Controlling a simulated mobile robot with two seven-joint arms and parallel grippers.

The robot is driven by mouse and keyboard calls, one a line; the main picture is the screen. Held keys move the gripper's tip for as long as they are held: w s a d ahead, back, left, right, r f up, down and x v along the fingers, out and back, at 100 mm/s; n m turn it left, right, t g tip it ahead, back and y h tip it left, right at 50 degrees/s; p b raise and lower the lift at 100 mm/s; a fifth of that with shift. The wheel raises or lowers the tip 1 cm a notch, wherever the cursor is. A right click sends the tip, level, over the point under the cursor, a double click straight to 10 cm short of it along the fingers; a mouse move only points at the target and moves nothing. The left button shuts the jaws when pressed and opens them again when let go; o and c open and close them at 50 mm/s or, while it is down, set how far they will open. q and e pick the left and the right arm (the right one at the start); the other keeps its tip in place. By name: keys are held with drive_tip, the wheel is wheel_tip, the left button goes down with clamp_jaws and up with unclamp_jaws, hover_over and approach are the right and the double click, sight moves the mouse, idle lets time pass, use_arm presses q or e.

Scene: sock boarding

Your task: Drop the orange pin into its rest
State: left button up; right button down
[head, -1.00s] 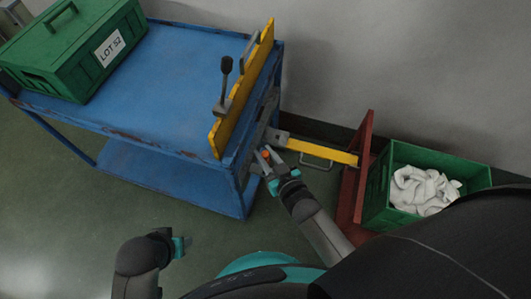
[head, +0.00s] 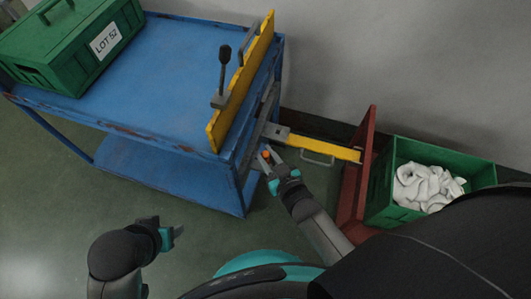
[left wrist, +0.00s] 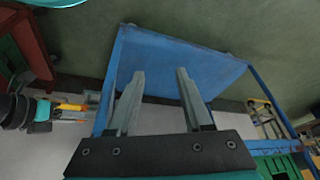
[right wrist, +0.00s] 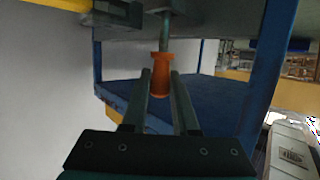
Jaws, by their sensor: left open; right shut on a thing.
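The orange pin (right wrist: 160,75) stands roughly upright between the fingers of my right gripper (right wrist: 161,88), which is shut on it. A thin grey rod runs up from the pin's top toward a grey bracket (right wrist: 118,18). In the head view the pin (head: 266,154) is a small orange spot at the right gripper's tips, beside the blue cart's right end. I cannot make out the pin's rest clearly. My left gripper (left wrist: 160,78) is open and empty; in the head view it (head: 174,237) hangs over the floor in front of the cart.
The blue cart (head: 180,65) carries a green LOT 52 box (head: 50,60) and an upright yellow board (head: 240,85) with a black-knobbed lever. A yellow bar (head: 325,148) runs from the cart to a red panel (head: 357,175). A green crate (head: 390,212) holds white socks.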

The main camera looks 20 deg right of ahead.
drive_tip(key=shift+f+b, duration=0.35)
drive_tip(key=shift+f, duration=0.1)
drive_tip(key=shift+f+b, duration=0.8)
drive_tip(key=shift+f, duration=0.15)
use_arm(q)
drive_tip(key=shift+w+d+r+t+h, duration=0.25)
drive_tip(key=shift+w+d+r+t, duration=0.35)
drive_tip(key=shift+r, duration=0.2)
drive_tip(key=shift+w+d+r+t+h, duration=0.25)
drive_tip(key=shift+w+d+r+t, duration=0.2)
drive_tip(key=shift+d+r+t, duration=0.25)
use_arm(e)
drive_tip(key=shift+f, duration=0.25)
use_arm(q)
drive_tip(key=shift+a+r, duration=0.1)
drive_tip(key=shift+a, duration=0.05)
use_arm(e)
drive_tip(key=c, duration=0.6)
unclamp_jaws()
drive_tip(key=shift+s, duration=0.1)
